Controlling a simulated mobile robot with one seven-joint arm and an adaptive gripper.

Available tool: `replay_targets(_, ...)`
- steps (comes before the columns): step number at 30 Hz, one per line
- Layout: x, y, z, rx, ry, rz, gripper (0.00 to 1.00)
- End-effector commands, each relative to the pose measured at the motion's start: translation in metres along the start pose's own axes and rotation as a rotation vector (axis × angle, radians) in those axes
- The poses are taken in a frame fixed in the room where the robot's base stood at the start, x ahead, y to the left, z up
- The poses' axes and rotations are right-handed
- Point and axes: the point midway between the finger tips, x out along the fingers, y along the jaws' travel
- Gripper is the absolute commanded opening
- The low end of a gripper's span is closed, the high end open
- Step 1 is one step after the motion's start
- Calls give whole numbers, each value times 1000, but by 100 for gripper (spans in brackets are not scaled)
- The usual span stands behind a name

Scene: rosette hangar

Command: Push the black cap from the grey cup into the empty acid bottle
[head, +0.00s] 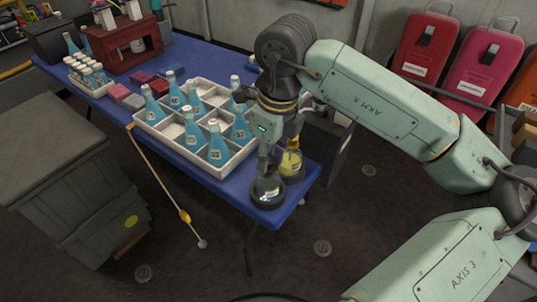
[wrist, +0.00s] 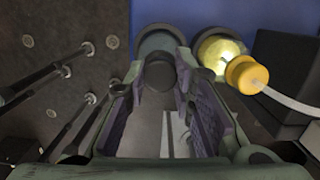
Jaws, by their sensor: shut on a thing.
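My gripper (head: 264,162) points down at the near right corner of the blue table. In the wrist view its fingers (wrist: 162,80) are shut on the black cap (wrist: 160,72), which looks dark and round. Directly under it is a round, clear-dark bottle (head: 268,192), apparently the empty acid bottle, upright on the table; its body also shows in the wrist view (wrist: 158,42). The cap is in line with the bottle's neck, but the fingers hide how far it is seated. I cannot make out the grey cup.
A yellow-filled flask (head: 291,165) stands close beside the bottle, with a yellow fitting (wrist: 243,73) and pale hose. A white divided crate (head: 225,168) of blue bottles is to the left. The blue table's (head: 300,188) edge is near. A dark box (wrist: 285,70) stands right of the flask.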

Motion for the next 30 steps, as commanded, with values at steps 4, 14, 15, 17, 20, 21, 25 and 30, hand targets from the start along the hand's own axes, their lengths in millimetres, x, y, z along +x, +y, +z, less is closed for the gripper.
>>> replay_targets(4, 0, 0, 0, 0, 0, 0, 11)
replay_targets(14, 0, 0, 0, 0, 0, 0, 44)
replay_targets(15, 0, 0, 0, 0, 0, 0, 46)
replay_targets(17, 0, 0, 0, 0, 0, 0, 46)
replay_targets(20, 0, 0, 0, 0, 0, 0, 46)
replay_targets(21, 0, 0, 0, 0, 0, 0, 46)
replay_targets(25, 0, 0, 0, 0, 0, 0, 54)
replay_targets(30, 0, 0, 0, 0, 0, 0, 66)
